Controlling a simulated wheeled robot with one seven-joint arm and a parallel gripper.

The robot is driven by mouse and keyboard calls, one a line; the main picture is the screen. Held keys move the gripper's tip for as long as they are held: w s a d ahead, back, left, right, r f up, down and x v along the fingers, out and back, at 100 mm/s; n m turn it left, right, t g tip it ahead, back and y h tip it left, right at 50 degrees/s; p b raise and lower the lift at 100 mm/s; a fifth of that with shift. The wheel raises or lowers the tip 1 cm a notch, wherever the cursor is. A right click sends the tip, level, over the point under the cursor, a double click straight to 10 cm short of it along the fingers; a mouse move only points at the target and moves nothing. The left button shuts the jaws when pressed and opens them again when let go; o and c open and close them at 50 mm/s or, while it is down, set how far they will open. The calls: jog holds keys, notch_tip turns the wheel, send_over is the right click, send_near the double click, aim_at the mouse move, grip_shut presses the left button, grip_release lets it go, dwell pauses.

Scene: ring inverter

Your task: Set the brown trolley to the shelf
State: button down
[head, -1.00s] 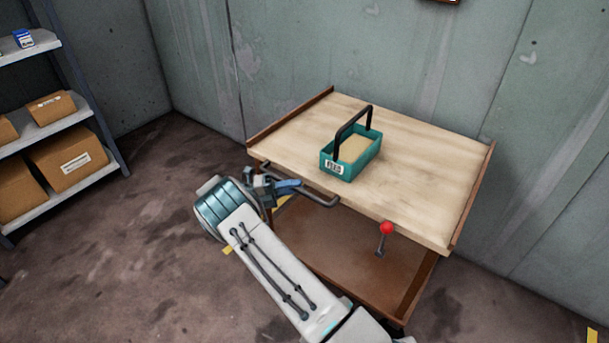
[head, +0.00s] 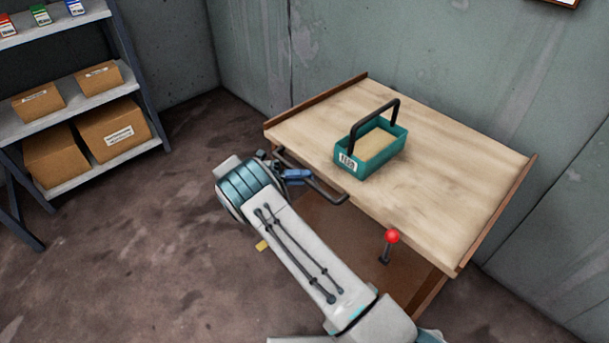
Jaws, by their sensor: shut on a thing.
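The brown trolley (head: 440,190) stands right of centre in the head view, with a pale wooden top, brown side rails and a lower brown deck. A dark bar handle (head: 325,190) sticks out along its near edge. My gripper (head: 292,176) is at the left part of this handle and is shut on it; my wrist hides part of the grip. The shelf (head: 75,185) stands at the left, apart from the trolley, with grey boards and dark posts.
A teal box (head: 381,158) with a black handle sits on the trolley top. A red-knobbed lever (head: 391,238) is at the trolley's near edge. Cardboard boxes (head: 108,133) lie on the shelf. Walls stand behind the trolley. Bare floor (head: 190,180) lies between shelf and trolley.

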jog(key=shift+w, duration=0.15)
jog(key=c, duration=1.4)
grip_release()
jog(key=shift+w+a, duration=0.1)
jog(key=shift+a, duration=0.05)
jog(key=shift+o, duration=0.2)
jog(key=a+f+b, duration=0.1)
jog(key=a, duration=0.6)
jog(key=shift+w+a+b, duration=0.2)
jog(key=shift+b, duration=0.15)
